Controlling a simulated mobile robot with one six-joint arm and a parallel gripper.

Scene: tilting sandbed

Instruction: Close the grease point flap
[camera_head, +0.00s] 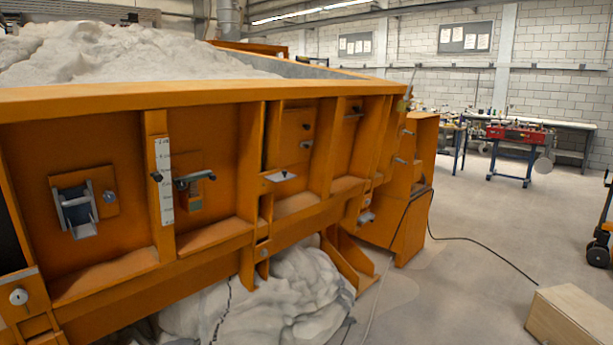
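The orange sandbed (100,97) fills the left and middle of the head view, its side panel facing me. I cannot tell for sure which fitting is the grease point flap. At the left, a grey metal bracket (78,222) with a dark blue part inside sits on an orange plate. Further right, a small pale plate (281,177) with a dark spot juts out from the panel. Above it is an orange plate (290,140) with small knobs. My gripper is not in view.
A black handle (194,178) stands out beside a white scale strip (164,182). Pale lumpy material (290,295) bulges under the sandbed. A wooden box (575,318) is at bottom right. A dark cable (490,245) crosses the floor. Open floor (465,285) lies to the right.

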